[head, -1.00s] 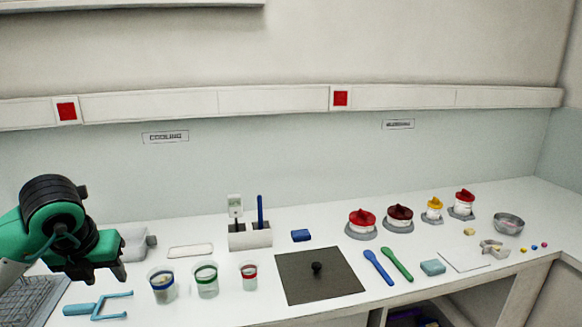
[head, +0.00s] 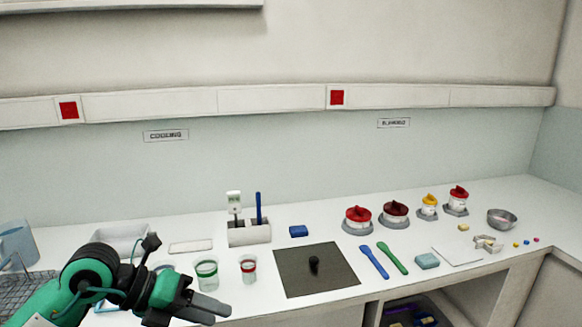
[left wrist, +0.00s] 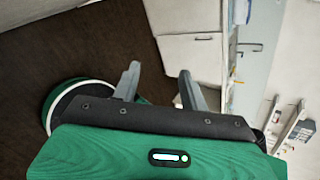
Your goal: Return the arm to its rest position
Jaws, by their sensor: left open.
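My left arm comes in from the lower left of the head view, green and black. My left gripper (head: 212,308) is low at the front of the counter, in front of the green-banded cup. Its jaws are open with nothing between them. In the left wrist view the two grey fingers (left wrist: 160,82) stand apart, with dark floor and a white cabinet (left wrist: 193,55) beyond them. My arm hides most of the blue tool and the blue-banded cup seen before. My right gripper is in neither view.
On the white counter stand a green-banded cup (head: 206,275), a red-banded cup (head: 249,269), a dark mat (head: 300,278) with a black knob, and a holder (head: 249,234). Spatulas (head: 375,262) and red-lidded jars (head: 358,217) are further right. A wire rack (head: 30,290) lies at left.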

